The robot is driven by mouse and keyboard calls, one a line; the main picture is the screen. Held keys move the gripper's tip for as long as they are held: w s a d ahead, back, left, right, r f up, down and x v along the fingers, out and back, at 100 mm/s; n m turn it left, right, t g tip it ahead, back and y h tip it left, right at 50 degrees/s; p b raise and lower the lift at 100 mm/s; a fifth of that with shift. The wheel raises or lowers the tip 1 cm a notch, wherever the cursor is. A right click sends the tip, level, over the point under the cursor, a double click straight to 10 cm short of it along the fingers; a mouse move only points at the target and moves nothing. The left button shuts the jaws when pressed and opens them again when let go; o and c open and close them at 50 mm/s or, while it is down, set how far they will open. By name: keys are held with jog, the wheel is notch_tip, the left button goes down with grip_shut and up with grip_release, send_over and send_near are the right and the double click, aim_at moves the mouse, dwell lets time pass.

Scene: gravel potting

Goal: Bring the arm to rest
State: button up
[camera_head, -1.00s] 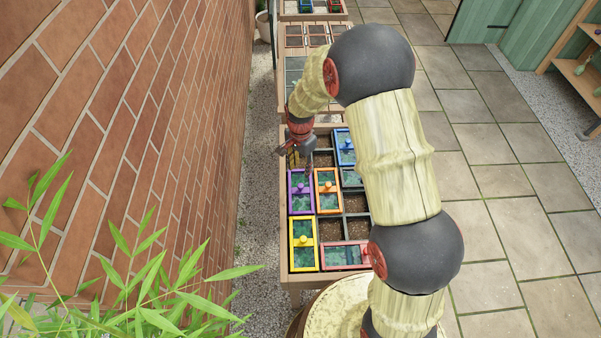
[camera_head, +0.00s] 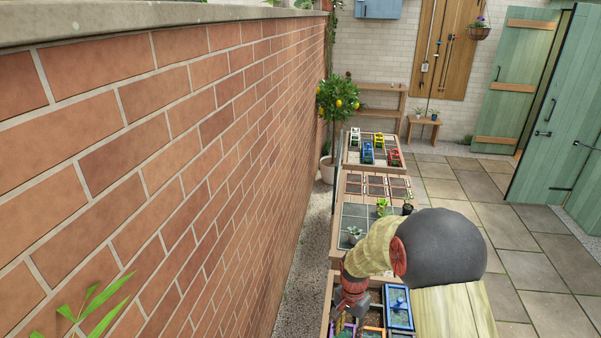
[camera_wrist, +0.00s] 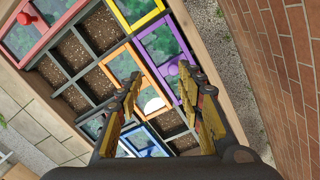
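My gripper (camera_wrist: 160,76) is open in the wrist view, its two yellow-and-dark fingers apart with nothing between the tips. It hangs above a wooden planter box (camera_wrist: 228,62) divided into compartments. Below it are an orange-framed lid (camera_wrist: 116,53) and a purple-framed lid (camera_wrist: 160,43). In the head view my arm bends down over the near box at the bottom, and its red wrist shows, but the fingertips are hard to make out. A blue-framed lid (camera_head: 399,312) lies just right of the wrist.
The brick wall (camera_head: 170,130) runs close along the left. Behind the near box stand a table with potted plants (camera_head: 382,207) and a tray with several coloured frames (camera_head: 367,152). Paving (camera_head: 470,195) lies open on the right, before the green doors (camera_head: 560,110).

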jog(key=s+d+r+n+t+b, duration=0.2)
jog(key=s+r+n+t+b, duration=0.1)
jog(key=s+r, duration=0.8)
jog(key=s+d+r+n+t+b, duration=0.2)
jog(key=s+r+n+b, duration=0.3)
jog(key=s+r, duration=0.7)
jog(key=shift+s+r+t+b, duration=0.25)
jog(key=shift+s+t+b, duration=0.45)
jog(key=shift+s+b, duration=0.4)
